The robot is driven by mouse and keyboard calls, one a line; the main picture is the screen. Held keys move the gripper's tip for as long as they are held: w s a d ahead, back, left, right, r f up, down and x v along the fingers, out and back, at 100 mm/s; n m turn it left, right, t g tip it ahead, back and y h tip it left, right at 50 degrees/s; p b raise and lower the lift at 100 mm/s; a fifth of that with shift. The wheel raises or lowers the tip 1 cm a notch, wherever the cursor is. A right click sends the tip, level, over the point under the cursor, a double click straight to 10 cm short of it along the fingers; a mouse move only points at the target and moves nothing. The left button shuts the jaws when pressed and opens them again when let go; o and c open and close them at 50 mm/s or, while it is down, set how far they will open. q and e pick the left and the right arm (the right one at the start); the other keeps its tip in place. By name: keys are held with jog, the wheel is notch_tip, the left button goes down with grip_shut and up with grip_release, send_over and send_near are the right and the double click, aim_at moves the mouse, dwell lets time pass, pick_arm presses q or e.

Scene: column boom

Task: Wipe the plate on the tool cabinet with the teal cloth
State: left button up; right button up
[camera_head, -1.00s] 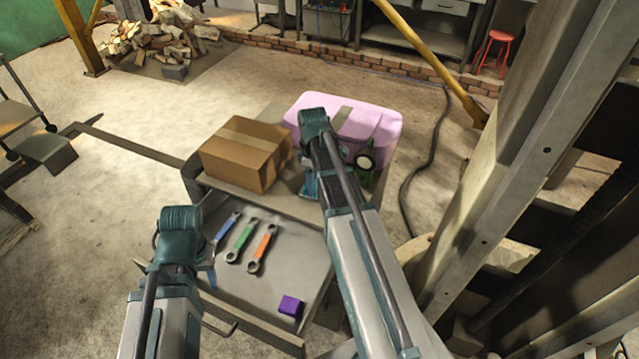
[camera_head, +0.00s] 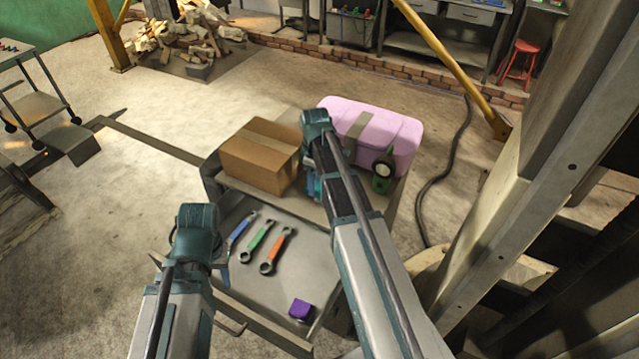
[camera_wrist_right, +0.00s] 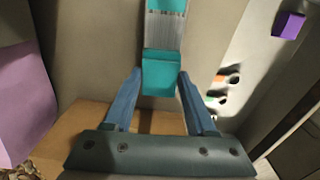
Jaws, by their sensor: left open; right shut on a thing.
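My right gripper (camera_wrist_right: 160,85) is shut on a teal thing (camera_wrist_right: 161,72), which looks like the folded teal cloth. Its near part is a solid teal block between the fingers; a pale grey striped part and another teal part lie beyond it. In the head view, my right arm mostly hides this gripper (camera_head: 314,186) over the cabinet top (camera_head: 325,212), between the cardboard box and the pink case. Whether the cloth touches the top is unclear. I cannot make out a plate in either view. My left gripper (camera_head: 222,274) is open, largely hidden by its arm, beside the open drawer's left edge.
A cardboard box (camera_head: 258,160) and a pink case (camera_head: 385,130) stand on the cabinet top, with a green-and-black tool (camera_head: 383,175) by the case. The open drawer (camera_head: 255,285) holds blue, green and orange wrenches (camera_head: 277,250) and a purple block (camera_head: 301,310).

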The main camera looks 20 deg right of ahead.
pick_arm(q)
notch_tip(320, 180, up, 6)
jog(key=p, duration=0.6)
pick_arm(e)
notch_tip(320, 180, up, 6)
jog(key=shift+s, duration=0.1)
pick_arm(q)
notch_tip(320, 180, up, 3)
jog(key=p, duration=0.3)
pick_arm(e)
notch_tip(320, 180, up, 3)
dwell(0.3)
